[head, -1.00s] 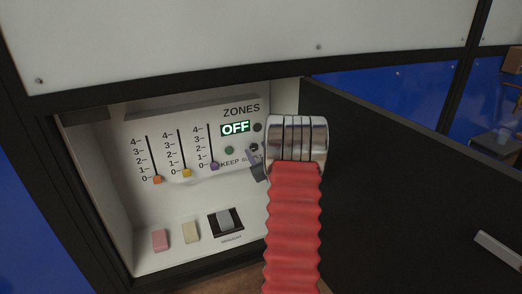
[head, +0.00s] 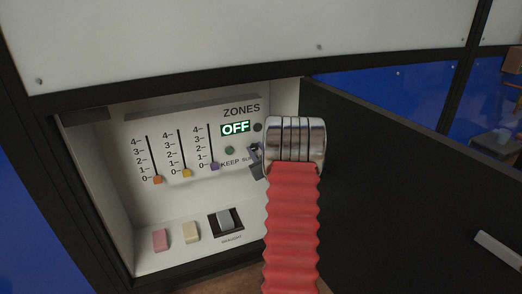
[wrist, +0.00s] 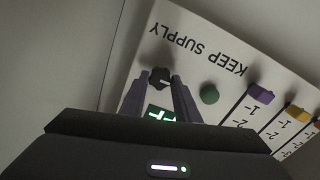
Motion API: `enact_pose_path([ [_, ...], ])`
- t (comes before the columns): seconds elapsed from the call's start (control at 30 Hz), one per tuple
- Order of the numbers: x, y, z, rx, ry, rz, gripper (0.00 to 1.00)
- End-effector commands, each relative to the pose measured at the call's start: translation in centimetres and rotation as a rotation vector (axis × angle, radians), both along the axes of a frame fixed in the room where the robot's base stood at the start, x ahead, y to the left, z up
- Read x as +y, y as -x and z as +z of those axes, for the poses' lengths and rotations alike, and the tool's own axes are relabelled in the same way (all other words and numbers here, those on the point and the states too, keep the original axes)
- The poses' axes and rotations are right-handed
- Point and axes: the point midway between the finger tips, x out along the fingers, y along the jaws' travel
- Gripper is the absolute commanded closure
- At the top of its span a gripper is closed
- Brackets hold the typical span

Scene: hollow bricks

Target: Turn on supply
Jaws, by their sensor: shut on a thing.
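The control panel (head: 190,120) sits in an open cabinet, with ZONES printed at the top. Its green display (head: 235,128) reads OFF; part of it shows in the wrist view (wrist: 160,114). A dark knob (wrist: 160,77) stands beside the KEEP SUPPLY lettering, which is upside down in the wrist view. My gripper (wrist: 162,84) is shut on this knob, one finger on each side. In the head view my gripper (head: 256,156) covers part of the SUPPLY lettering and most of the knob.
A green button (head: 229,150) is left of the knob. Orange, yellow and purple sliders (head: 186,172) stand near 0. Pink and cream buttons (head: 191,232) and a grey rocker switch (head: 225,220) are below. The open black door (head: 400,180) is close on the right.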

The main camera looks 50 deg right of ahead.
Motion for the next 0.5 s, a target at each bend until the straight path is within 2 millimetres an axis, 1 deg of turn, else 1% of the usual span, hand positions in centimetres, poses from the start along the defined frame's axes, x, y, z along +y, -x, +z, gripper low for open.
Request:
enact_pose_path([
  [0.07,-0.22,0.35,-0.01,0.001,0.0,-0.005,0.94],
  [0.27,-0.06,0.11,-0.01,-0.006,-0.01,-0.001,0.94],
  [0.5,-0.03,0.07,-0.03,-0.042,-0.071,-0.001,0.94],
])
